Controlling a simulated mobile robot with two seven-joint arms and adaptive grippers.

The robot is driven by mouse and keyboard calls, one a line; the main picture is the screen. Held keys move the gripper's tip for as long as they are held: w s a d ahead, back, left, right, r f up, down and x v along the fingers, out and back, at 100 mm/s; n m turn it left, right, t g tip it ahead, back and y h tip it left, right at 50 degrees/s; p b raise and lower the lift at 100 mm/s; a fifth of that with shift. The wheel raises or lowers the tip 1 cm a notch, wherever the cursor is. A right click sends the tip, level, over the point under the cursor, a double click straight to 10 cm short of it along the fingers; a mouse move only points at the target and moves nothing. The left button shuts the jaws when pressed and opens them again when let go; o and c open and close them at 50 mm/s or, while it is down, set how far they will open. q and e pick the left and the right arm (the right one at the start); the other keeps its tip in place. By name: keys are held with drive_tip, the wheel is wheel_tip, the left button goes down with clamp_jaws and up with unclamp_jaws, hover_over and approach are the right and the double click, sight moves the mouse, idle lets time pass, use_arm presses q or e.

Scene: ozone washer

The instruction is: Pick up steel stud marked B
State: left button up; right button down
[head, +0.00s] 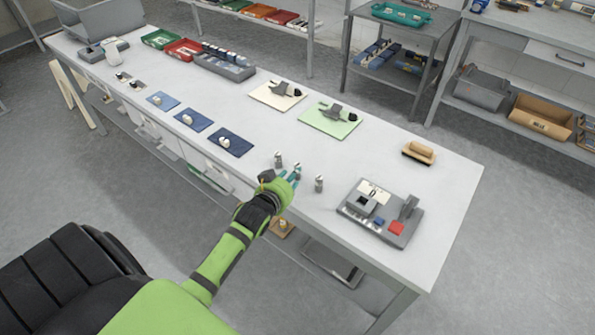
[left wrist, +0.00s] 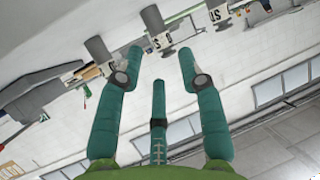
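Three small grey steel studs stand upright in a row near the front edge of the white table: a left one (head: 278,160), a middle one (head: 297,169) and a right one (head: 319,184). My left gripper (head: 291,178), with teal fingers, is at the middle stud. In the left wrist view my left gripper (left wrist: 160,65) is open, and nothing is between its fingers. The middle stud (left wrist: 154,22) lies just beyond the fingertips, with another stud (left wrist: 97,48) and a third (left wrist: 217,12) to either side. Their white labels are only partly legible; I cannot tell which is B. My right gripper is not in view.
A grey fixture (head: 380,213) with a red block stands right of the studs. A green mat (head: 345,130) and a cream mat (head: 270,92) with tools lie behind. Blue mats (head: 240,149) lie to the left. A wooden-handled brush (head: 418,152) is at the back right.

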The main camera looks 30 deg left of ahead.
sight(299, 178)
use_arm(q)
drive_tip(key=shift+w+a, duration=0.15)
drive_tip(key=shift+w, duration=0.25)
drive_tip(key=shift+f+p+x, duration=0.2)
drive_tip(key=shift+p+x, duration=0.15)
drive_tip(key=shift+x, duration=2.7)
drive_tip(key=shift+s, duration=0.1)
clamp_jaws()
